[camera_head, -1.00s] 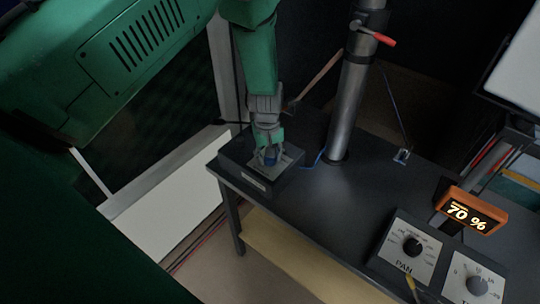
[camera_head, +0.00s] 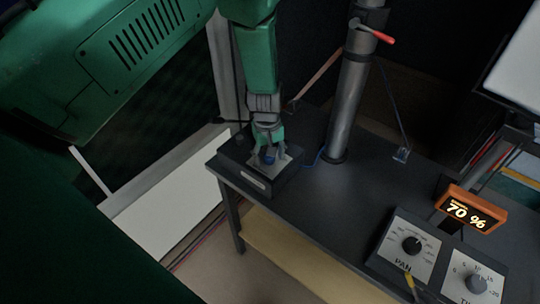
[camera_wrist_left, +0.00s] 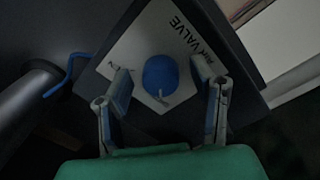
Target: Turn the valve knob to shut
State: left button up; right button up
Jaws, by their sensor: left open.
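The blue valve knob (camera_wrist_left: 161,75) sits on a white plate marked "VALVE" (camera_wrist_left: 133,58), set on a dark box. In the left wrist view the knob lies between the two fingers of my left gripper (camera_wrist_left: 163,100), which are open with a gap on each side. In the head view the left gripper (camera_head: 268,157) points down over the dark valve box (camera_head: 240,172) at the table's left corner, and the knob (camera_head: 269,158) shows only partly between the fingers. The knob's pointer setting is hard to read. My right gripper is not in view.
A metal mast (camera_head: 350,100) with a red-handled clamp (camera_head: 375,36) stands right of the valve box. A blue hose (camera_wrist_left: 70,75) runs near it. The dark table (camera_head: 330,205) holds a PAN dial (camera_head: 411,246), another dial (camera_head: 476,284) and an orange "70 %" display (camera_head: 472,211).

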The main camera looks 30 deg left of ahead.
pick_arm(q)
notch_tip(320, 180, up, 12)
jog(key=shift+a+f, duration=0.15)
jog(key=shift+s, duration=0.1)
dwell(0.5)
jog(key=shift+f, duration=0.1)
